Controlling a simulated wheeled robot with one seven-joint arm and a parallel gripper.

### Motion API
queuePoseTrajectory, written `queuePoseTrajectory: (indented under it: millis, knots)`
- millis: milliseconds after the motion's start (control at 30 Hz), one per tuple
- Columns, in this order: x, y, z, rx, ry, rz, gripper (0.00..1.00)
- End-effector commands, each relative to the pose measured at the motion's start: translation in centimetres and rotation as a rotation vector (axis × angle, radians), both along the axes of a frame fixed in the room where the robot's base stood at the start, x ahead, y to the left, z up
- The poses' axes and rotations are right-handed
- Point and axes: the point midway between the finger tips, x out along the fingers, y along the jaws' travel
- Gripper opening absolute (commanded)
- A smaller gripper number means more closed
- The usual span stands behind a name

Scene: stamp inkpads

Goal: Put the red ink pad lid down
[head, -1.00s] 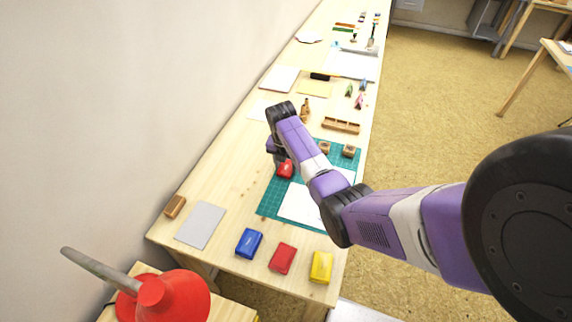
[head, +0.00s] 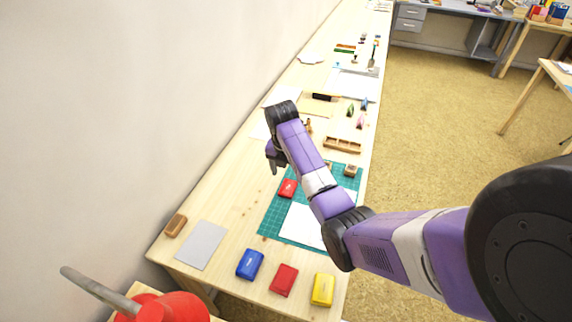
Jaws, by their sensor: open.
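The red ink pad lid (head: 288,188) lies on the green cutting mat (head: 271,222), near its left edge beside the white paper. The red ink pad (head: 284,280) sits near the table's front edge, between the blue ink pad (head: 250,264) and the yellow ink pad (head: 322,289). My gripper (head: 273,163) is open and empty, above the table just beyond and left of the lid. It is apart from the lid. Part of the gripper is hidden by my wrist.
A grey sheet (head: 201,245) and a wooden block (head: 175,225) lie at the table's front left. A wooden tray (head: 342,145) and a small wooden stamp (head: 351,170) stand beyond my arm. A red lamp (head: 168,307) is at bottom left. Bare table lies left of the mat.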

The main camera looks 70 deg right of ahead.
Motion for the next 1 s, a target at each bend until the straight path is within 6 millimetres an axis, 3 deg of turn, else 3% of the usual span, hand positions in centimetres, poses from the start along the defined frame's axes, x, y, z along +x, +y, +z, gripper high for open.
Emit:
queuePoseTrajectory:
  millis: [100,300,1000]
  knots:
    - [0.1,0.3,2.2,-0.003,-0.003,0.0,0.68]
    - [0.0,0.6,4.2,-0.001,-0.001,0.0,0.68]
    - [0.0,0.7,4.6,0.0,0.0,-0.002,0.68]
